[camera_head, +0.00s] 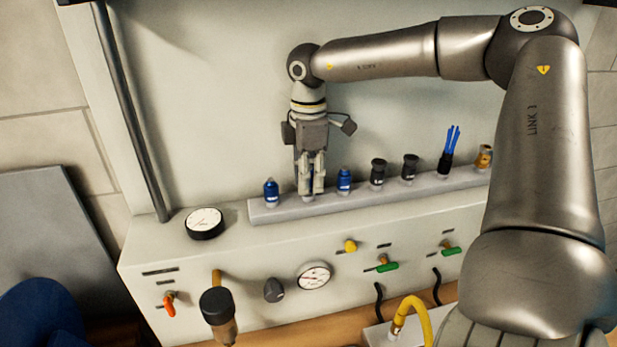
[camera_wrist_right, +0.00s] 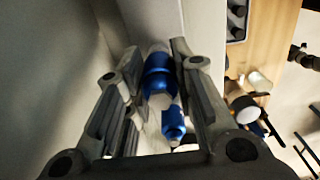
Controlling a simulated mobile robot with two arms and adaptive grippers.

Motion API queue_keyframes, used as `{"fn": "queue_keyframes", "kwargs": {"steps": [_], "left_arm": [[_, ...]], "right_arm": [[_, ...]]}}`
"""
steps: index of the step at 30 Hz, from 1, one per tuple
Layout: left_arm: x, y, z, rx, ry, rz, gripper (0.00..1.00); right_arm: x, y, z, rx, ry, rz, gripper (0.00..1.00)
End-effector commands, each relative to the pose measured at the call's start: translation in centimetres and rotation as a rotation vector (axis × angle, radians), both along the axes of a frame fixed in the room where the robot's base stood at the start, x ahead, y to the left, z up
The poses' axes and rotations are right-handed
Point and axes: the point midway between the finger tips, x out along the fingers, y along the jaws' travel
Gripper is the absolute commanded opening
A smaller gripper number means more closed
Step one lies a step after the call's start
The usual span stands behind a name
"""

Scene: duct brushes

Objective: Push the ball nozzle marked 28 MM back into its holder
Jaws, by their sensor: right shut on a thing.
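My right gripper (camera_head: 311,190) reaches down to the grey rail (camera_head: 400,196) on top of the cabinet, between two blue nozzles (camera_head: 270,193) (camera_head: 344,181). In the right wrist view, its fingers are shut around a blue nozzle (camera_wrist_right: 159,76) with a silvery end. The fingers mostly hide this nozzle in the head view. Another blue nozzle (camera_wrist_right: 173,124) shows below it in the wrist view. I cannot read a 28 MM marking on any nozzle, nor tell how deep the held one sits in its holder. My left gripper is not in view.
To the right on the rail stand two black nozzles (camera_head: 377,172) (camera_head: 409,167), a blue-bristled brush (camera_head: 448,152) and a brass fitting (camera_head: 484,157). A round gauge (camera_head: 205,223) lies at the cabinet's left top. Valves and a yellow hose (camera_head: 415,312) are in front.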

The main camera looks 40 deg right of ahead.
Motion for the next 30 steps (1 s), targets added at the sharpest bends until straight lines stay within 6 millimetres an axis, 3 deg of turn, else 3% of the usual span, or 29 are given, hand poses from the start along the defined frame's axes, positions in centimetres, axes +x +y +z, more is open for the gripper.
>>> {"fn": "queue_keyframes", "kwargs": {"steps": [30], "left_arm": [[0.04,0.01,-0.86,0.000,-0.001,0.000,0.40]], "right_arm": [[0.01,0.00,0.01,0.000,0.000,0.000,0.00]]}}
